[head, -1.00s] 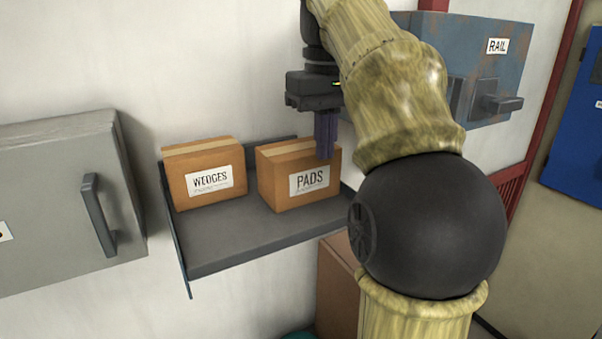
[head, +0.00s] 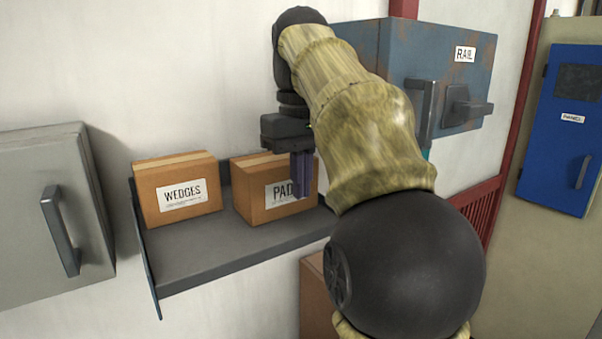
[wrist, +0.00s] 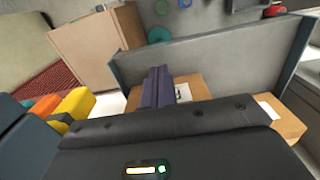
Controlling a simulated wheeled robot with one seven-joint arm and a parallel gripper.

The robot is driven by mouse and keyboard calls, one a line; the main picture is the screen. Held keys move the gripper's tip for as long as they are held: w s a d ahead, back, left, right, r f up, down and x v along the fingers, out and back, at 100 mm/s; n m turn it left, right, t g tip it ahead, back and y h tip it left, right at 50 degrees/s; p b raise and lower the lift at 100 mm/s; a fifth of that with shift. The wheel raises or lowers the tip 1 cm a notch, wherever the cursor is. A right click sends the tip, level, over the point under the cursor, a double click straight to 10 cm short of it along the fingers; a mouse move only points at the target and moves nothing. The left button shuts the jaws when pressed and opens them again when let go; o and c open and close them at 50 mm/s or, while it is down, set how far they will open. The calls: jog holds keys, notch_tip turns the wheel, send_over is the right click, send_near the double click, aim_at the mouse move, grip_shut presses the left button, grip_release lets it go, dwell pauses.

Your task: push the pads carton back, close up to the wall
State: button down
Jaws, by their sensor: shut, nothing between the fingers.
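The pads carton (head: 254,208) is a brown box with a white PADS label, standing on a grey wall shelf (head: 215,250). My gripper (head: 302,192) is shut and empty, fingers pointing down in front of the carton's right front part, covering the end of its label. In the wrist view the shut fingers (wrist: 158,90) overlap the carton (wrist: 196,88). I cannot tell whether they touch it. The gap between the carton's back and the wall is hidden.
The wedges carton (head: 178,208) stands left of the pads carton, with a narrow gap between. A grey cabinet (head: 40,240) is at the left, and a blue-grey RAIL box (head: 440,60) is on the wall at the right. The shelf's front strip is bare.

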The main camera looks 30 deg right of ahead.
aim_at(275, 183)
notch_tip(275, 183, down, 4)
jog(key=shift+r, duration=0.1)
jog(key=shift+w+f, duration=0.15)
jog(key=shift+f, duration=0.15)
jog(key=w+p, duration=0.2)
jog(key=w, duration=0.1)
jog(key=shift+w+p, duration=0.4)
jog(key=shift+a, duration=0.1)
